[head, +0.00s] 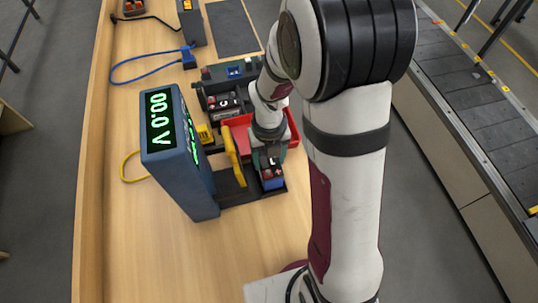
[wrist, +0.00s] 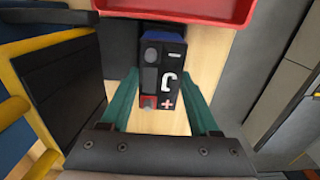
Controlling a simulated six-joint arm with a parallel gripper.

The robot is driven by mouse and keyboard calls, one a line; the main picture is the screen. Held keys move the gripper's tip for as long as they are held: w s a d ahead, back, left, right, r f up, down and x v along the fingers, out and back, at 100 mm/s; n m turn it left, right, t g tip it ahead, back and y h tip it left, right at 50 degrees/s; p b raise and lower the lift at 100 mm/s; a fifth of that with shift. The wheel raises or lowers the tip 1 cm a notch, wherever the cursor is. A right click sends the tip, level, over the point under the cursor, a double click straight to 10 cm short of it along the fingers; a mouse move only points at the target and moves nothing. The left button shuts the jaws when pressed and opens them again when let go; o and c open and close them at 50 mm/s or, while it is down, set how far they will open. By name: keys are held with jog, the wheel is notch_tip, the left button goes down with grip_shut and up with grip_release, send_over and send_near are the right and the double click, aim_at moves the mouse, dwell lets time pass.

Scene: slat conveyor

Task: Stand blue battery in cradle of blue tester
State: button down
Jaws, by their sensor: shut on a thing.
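The blue tester (head: 178,155) stands on the bench, its green display reading 00.0 V. Its dark base (head: 228,192) extends right, with a yellow lever (head: 232,157) above it. In the wrist view the yellow lever (wrist: 32,100) is at left beside a flat black part (wrist: 62,80). My gripper (head: 269,160) points down and is shut on the blue battery (head: 272,180), near the base's right end. In the wrist view the battery (wrist: 165,62) is between my gripper's teal fingers (wrist: 164,92), showing a white mark and red plus. I cannot tell whether it touches the base; the cradle is largely hidden.
A red tray (head: 292,126) lies just behind my gripper; its edge also shows in the wrist view (wrist: 185,10). Behind it are a dark battery (head: 224,103) and a blue item (head: 235,71). Another tester with a blue cable (head: 140,62) stands farther back. The front bench is clear.

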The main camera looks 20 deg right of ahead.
jog(key=shift+f, duration=0.75)
jog(key=shift+c, duration=0.2)
grip_release()
notch_tip(320, 180, up, 16)
jog(key=shift+f, duration=0.1)
jog(key=s+a+n+y, duration=0.1)
jog(key=s+n, duration=0.8)
jog(key=n, duration=0.6)
jog(key=s+a+n, duration=0.2)
jog(key=s+n, duration=0.7)
jog(key=n, duration=0.6)
jog(key=shift+s+a+r+n+y, duration=0.25)
jog(key=shift+s+n+y, duration=0.05)
jog(key=shift+s+y, duration=0.1)
